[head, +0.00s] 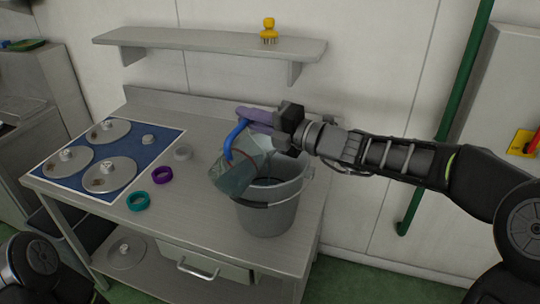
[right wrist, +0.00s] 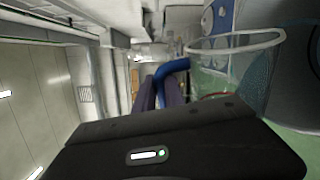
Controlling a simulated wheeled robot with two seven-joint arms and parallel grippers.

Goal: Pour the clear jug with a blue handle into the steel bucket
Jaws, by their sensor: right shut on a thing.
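The clear jug with a blue handle (head: 236,178) is held up at the left side of the steel bucket's mouth in the head view, strongly tilted. My right gripper (head: 256,117), with purple fingers, is shut on its blue handle (head: 234,139). The handle also shows between the fingers in the right wrist view (right wrist: 172,69). The steel bucket (head: 268,216) stands upright on the steel table, and the jug hides part of its left rim. I cannot tell whether liquid is flowing. My left gripper is out of view; only part of my left arm shows at the bottom left.
The steel table (head: 190,222) also bears a purple ring (head: 162,175), a teal ring (head: 138,201), a grey ring (head: 183,153) and a blue mat (head: 140,146) with several steel discs. A wall shelf (head: 200,41) holds a yellow brush (head: 268,30).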

